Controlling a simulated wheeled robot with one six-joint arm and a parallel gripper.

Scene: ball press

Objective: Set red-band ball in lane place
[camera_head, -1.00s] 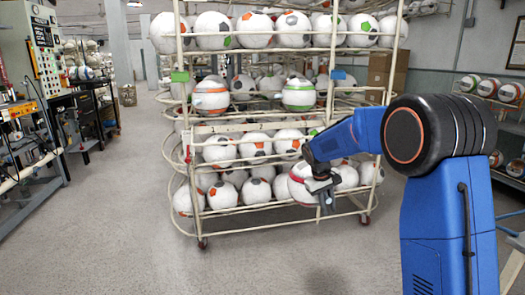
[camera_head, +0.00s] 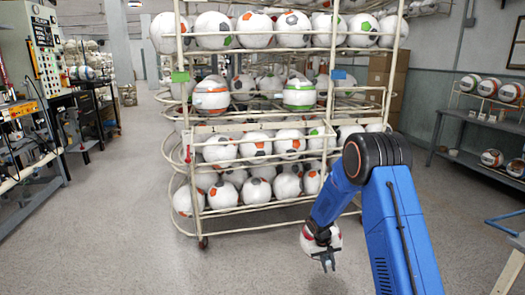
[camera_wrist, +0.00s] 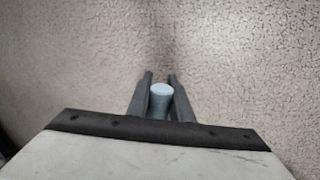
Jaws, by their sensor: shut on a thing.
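The ball itself does not show there, and I cannot tell how stub and ball join. On the rack's middle tier, an orange-band ball (camera_head: 211,97) and a green-band ball (camera_head: 299,96) sit with a gap between them.
The wheeled rack (camera_head: 262,205) holds several balls on its upper and lower tiers. A green tag (camera_head: 180,77) and a blue tag (camera_head: 338,74) mark its posts. A machine (camera_head: 45,50) stands left, a shelf (camera_head: 485,165) right. The floor (camera_head: 150,250) ahead is clear.

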